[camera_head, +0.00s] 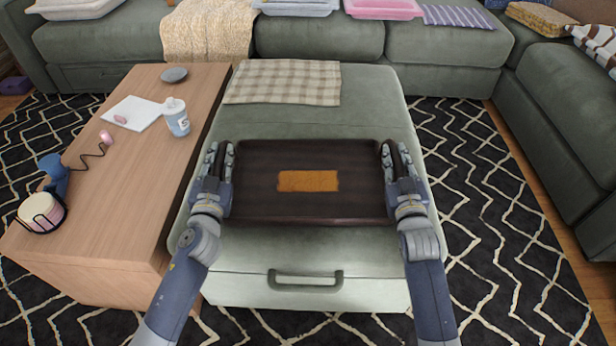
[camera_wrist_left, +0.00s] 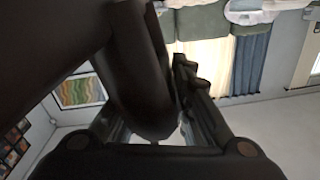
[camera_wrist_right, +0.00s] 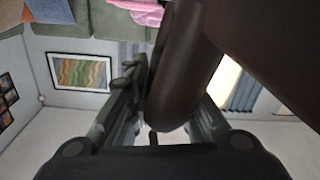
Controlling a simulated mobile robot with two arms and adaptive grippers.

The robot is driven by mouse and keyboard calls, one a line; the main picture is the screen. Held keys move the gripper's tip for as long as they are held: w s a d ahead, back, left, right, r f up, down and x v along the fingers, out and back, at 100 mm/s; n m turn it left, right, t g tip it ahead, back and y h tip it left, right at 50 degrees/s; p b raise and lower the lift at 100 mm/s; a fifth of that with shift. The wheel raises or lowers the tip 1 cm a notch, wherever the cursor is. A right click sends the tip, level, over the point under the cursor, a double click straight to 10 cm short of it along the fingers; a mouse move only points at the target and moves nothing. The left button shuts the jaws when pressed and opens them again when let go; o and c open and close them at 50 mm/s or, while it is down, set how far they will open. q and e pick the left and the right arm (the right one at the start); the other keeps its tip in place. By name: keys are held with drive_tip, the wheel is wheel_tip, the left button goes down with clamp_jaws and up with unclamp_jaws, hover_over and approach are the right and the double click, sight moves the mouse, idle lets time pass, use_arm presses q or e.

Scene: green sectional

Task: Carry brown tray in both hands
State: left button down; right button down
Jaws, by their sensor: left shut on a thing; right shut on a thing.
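The dark brown tray (camera_head: 310,211) is in the middle of the head view, over the green ottoman. It looks level, and an orange-brown flat piece (camera_head: 308,181) lies in it. My left gripper (camera_head: 225,165) is shut on the tray's left edge, and my right gripper (camera_head: 391,163) is shut on its right edge. The tray's dark rim sits between the fingers in the left wrist view (camera_wrist_left: 140,75) and in the right wrist view (camera_wrist_right: 187,75). The tray's underside is hidden in the head view, so I cannot tell whether it touches the ottoman.
The green ottoman (camera_head: 375,105) carries a checked cloth (camera_head: 285,82) at its far end. A green sofa (camera_head: 320,38) spans the back. Patterned rug (camera_head: 485,200) lies open at right.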

use_arm(q)
drive_tip(key=shift+r, duration=0.25)
use_arm(e)
drive_tip(key=shift+r, duration=0.25)
